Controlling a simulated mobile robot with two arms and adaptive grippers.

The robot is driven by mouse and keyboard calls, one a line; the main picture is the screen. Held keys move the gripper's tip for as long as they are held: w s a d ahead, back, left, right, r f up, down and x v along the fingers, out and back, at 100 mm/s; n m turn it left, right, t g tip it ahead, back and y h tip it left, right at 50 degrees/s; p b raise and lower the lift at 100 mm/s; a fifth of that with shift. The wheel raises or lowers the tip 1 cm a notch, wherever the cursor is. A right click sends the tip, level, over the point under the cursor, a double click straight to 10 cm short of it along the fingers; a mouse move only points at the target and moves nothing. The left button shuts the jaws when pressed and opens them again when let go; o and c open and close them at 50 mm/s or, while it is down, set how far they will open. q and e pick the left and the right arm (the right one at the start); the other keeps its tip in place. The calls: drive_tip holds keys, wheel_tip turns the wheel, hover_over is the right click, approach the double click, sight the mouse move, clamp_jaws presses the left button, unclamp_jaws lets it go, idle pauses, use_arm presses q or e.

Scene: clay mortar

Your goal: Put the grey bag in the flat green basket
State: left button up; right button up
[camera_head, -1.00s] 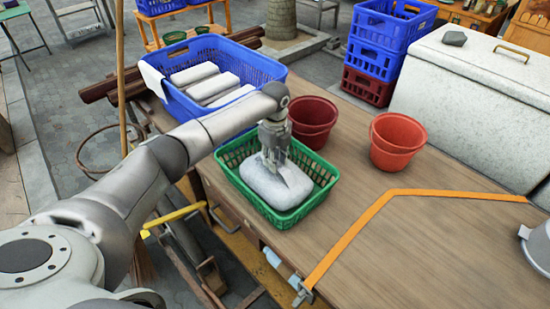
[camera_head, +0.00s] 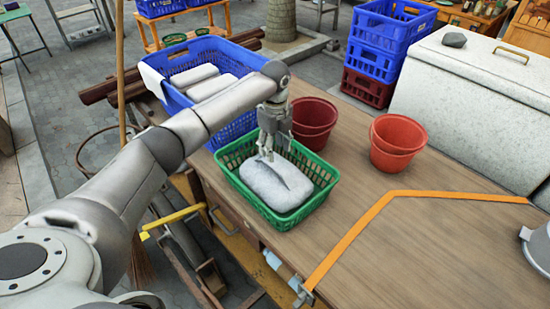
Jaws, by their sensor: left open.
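The grey bag (camera_head: 278,186) lies flat inside the flat green basket (camera_head: 291,220), which stands on the wooden table near its left edge. The bag has a dark crease or mark on top. My left gripper (camera_head: 265,155) is open, above the far left end of the bag. It appears just clear of the bag, though the small gap is hard to judge. My right gripper is not in view.
A blue basket (camera_head: 233,132) with pale bags stands behind, partly hidden by my left arm. Two red pots (camera_head: 313,117) (camera_head: 397,140) stand beyond the green basket. An orange strap (camera_head: 350,236) crosses the table. A large pale chest (camera_head: 460,85) stands at the back right.

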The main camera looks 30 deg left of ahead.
use_arm(q)
wheel_tip(320, 180, up, 6)
drive_tip(key=shift+r, duration=0.25)
drive_tip(key=shift+s+f, duration=0.1)
idle(0.4)
